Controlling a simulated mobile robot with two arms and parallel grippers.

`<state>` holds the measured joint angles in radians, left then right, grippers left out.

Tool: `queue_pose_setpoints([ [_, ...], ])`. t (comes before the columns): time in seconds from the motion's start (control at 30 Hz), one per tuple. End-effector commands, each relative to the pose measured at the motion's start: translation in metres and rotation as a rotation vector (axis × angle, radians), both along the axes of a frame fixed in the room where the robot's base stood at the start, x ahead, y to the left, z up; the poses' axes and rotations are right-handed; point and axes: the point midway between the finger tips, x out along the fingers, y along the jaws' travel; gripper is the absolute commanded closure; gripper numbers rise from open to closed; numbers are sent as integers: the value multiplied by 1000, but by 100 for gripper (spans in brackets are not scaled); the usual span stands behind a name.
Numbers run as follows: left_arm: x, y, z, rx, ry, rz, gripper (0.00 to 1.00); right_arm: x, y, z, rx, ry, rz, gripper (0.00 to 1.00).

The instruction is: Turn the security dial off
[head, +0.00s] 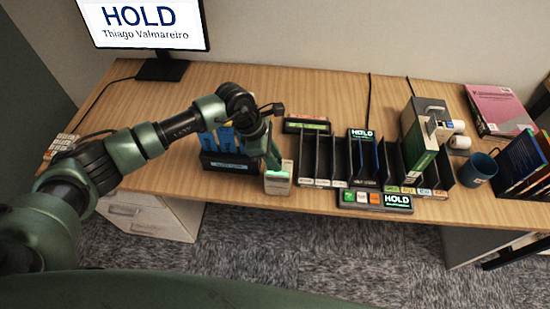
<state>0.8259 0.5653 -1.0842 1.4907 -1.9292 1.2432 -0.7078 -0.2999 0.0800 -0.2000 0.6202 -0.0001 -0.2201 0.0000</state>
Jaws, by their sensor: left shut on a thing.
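A small beige box (278,183) with a green-lit top stands at the front edge of the desk, left of the black sorter slots. My left gripper (273,160) reaches down to the top of this box, its fingers pointing downward. It is shut on what seems to be the security dial there. The fingers and arm hide the dial, so I cannot tell its setting. My right gripper does not show.
A black bin with blue items (225,160) stands just left of the box. The sorter (325,160) is close on the right, with a lit HOLD panel (375,200) in front. A mug (477,170) and books (525,165) stand farther right. A monitor (145,25) reads HOLD.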

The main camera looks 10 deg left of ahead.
Motion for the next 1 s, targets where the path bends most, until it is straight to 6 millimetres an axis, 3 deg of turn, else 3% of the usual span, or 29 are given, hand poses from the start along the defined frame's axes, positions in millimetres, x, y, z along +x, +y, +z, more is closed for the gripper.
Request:
queue_pose_setpoints([
  [0.6,-2,-2,0,-4,-5,543,100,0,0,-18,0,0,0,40],
  [1.0,-2,-3,2,-4,-5,723,100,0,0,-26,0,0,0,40],
])
